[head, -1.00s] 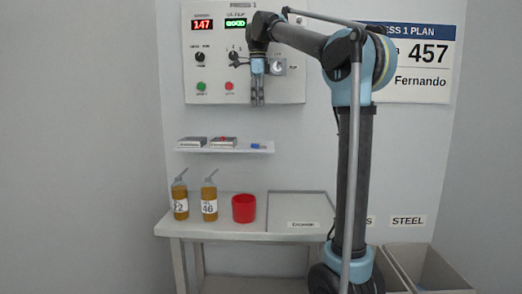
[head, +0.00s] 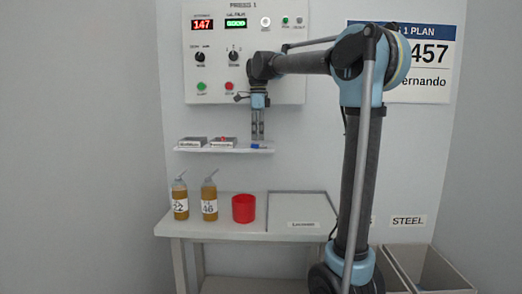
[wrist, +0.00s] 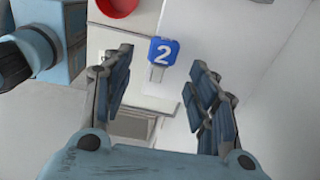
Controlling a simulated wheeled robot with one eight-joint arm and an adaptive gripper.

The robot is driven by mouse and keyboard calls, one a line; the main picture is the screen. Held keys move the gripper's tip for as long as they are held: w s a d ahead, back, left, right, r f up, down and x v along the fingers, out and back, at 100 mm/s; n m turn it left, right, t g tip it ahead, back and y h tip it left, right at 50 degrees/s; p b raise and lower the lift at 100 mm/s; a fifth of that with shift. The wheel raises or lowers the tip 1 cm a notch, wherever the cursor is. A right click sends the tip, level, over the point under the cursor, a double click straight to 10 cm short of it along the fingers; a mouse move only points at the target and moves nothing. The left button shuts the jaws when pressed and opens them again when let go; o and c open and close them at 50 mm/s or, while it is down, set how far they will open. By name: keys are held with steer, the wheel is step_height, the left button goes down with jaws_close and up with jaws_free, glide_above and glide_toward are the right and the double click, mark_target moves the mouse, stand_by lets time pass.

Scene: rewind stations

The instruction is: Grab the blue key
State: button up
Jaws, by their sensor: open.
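The blue key (head: 258,147) lies at the right end of the small wall shelf in the head view. In the wrist view the blue key (wrist: 163,51) has a square blue head marked with a white 2 and a pale shank. My gripper (head: 257,137) points straight down just above the key. In the wrist view my gripper (wrist: 165,75) is open, with the key showing between its two fingers near the fingertips. The fingers appear apart from the key, and nothing is held.
The shelf (head: 190,150) also bears two small grey boxes, one with a red item on top. The press panel (head: 215,75) is on the wall behind. Below, a table (head: 180,229) carries two amber bottles (head: 209,197) and a red cup (head: 243,209). Grey bins (head: 425,268) stand at right.

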mark_target(259, 146)
steer(key=shift+w+f, duration=0.1)
steer(key=shift+f, duration=1.8)
steer(key=shift+c, duration=0.5)
steer(key=c, duration=1)
steer(key=shift+r, duration=0.1)
